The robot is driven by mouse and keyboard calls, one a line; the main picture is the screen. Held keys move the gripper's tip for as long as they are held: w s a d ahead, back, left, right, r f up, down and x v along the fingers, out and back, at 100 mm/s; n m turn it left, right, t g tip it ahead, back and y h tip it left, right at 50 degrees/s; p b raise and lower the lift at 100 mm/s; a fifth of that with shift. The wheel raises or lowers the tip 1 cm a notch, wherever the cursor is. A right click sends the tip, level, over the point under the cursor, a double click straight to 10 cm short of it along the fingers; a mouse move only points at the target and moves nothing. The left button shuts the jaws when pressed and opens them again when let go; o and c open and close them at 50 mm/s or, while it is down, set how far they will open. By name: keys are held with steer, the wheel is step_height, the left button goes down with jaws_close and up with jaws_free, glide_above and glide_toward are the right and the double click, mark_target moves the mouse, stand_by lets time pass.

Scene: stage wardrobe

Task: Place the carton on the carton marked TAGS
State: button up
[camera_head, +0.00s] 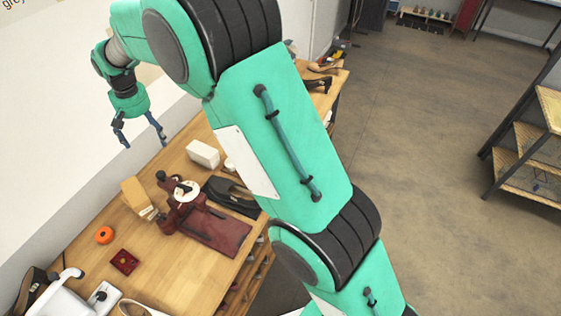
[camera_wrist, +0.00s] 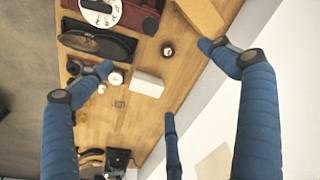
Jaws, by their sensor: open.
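A small white carton (camera_head: 202,153) lies on the wooden workbench, near its wall side; it also shows in the wrist view (camera_wrist: 147,83). A tan carton-like block (camera_head: 135,196) stands farther to the left along the bench and shows at the top of the wrist view (camera_wrist: 202,14). I cannot read the word TAGS on either one. My gripper (camera_head: 143,142) is open and empty, high above the bench at the wall side. In the wrist view its blue fingers (camera_wrist: 155,62) are spread, with the white carton seen between them, some distance below.
A dark red machine with a white dial (camera_head: 187,192) stands beside the tan block. An orange roll (camera_head: 104,235) and a small red box (camera_head: 124,261) lie at the left. Shoes (camera_head: 317,80) sit at the bench's far end.

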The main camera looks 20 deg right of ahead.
steer(key=s+d+r+m+t, duration=0.1)
steer(key=s+d+r, duration=0.7)
steer(key=d+r, duration=0.3)
steer(key=s+d+r+m+t, duration=0.1)
steer(key=s+d+r, duration=0.7)
steer(key=d, duration=0.5)
steer(key=s+d+t, duration=0.1)
steer(key=s+d, duration=0.7)
steer(key=s, duration=0.5)
steer(key=s+d+m+t, duration=0.1)
steer(key=s+d, duration=0.7)
steer(key=s, duration=0.6)
steer(key=shift+s+f+m+t+h, duration=0.15)
steer(key=shift+f+m+t+h, duration=0.15)
steer(key=shift+f, duration=0.15)
steer(key=shift+f, duration=0.15)
step_height(320, 180, down, 17)
steer(key=b, duration=1.7)
